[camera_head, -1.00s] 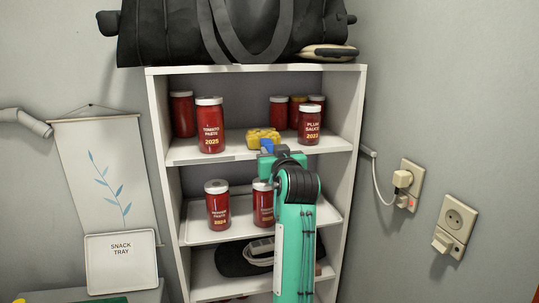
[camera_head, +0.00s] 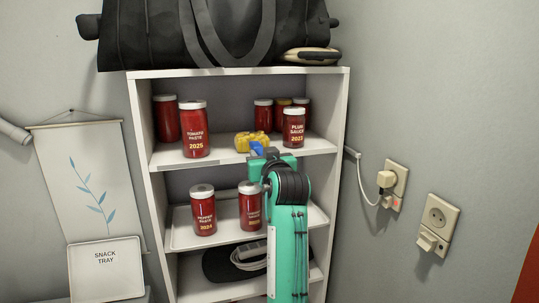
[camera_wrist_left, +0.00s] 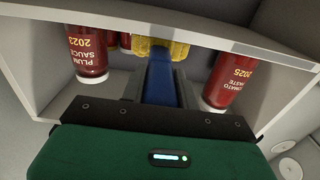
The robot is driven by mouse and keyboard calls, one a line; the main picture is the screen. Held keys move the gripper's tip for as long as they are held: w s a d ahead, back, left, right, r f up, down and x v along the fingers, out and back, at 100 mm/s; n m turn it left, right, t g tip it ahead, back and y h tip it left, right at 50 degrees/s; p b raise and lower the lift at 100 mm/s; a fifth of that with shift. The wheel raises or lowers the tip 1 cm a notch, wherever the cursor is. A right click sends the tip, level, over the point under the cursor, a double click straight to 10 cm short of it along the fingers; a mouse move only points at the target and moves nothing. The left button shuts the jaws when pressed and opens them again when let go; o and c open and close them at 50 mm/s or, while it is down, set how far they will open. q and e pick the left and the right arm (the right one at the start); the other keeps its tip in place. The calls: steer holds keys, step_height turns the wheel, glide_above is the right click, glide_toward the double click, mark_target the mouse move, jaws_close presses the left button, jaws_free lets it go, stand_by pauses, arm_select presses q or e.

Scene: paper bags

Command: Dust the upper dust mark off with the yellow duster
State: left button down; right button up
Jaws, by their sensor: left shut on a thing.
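The duster has a yellow head (camera_head: 252,141) and a blue handle (camera_head: 257,150). My left gripper (camera_head: 270,160) is shut on the handle. The yellow head is at the upper shelf (camera_head: 225,154), between the front jars; I cannot tell whether it touches the board. In the left wrist view the blue handle (camera_wrist_left: 160,82) runs from my gripper to the yellow head (camera_wrist_left: 158,48). I cannot make out a dust mark for certain; the duster may cover it. A greyish strip (camera_wrist_left: 270,55) shows on the shelf's front edge. My right gripper is not in view.
Red jars stand on the upper shelf: tomato paste (camera_head: 194,130) left of the duster, plum sauce (camera_head: 293,128) right, others behind. A black bag (camera_head: 150,35) is on top.

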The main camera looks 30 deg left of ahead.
arm_select(q)
steer(key=shift+s+a, duration=0.5)
steer(key=shift+s, duration=0.05)
steer(key=shift+s+a+p, duration=0.65)
steer(key=shift+s+a, duration=0.7)
steer(key=shift+s, duration=0.2)
steer(key=shift+w+d+b, duration=0.35)
steer(key=shift+w+d, duration=1)
steer(key=shift+w, duration=0.25)
steer(key=shift+w+d+f+b, duration=0.15)
steer(key=shift+w+d+b, duration=0.5)
steer(key=shift+w+d, duration=0.75)
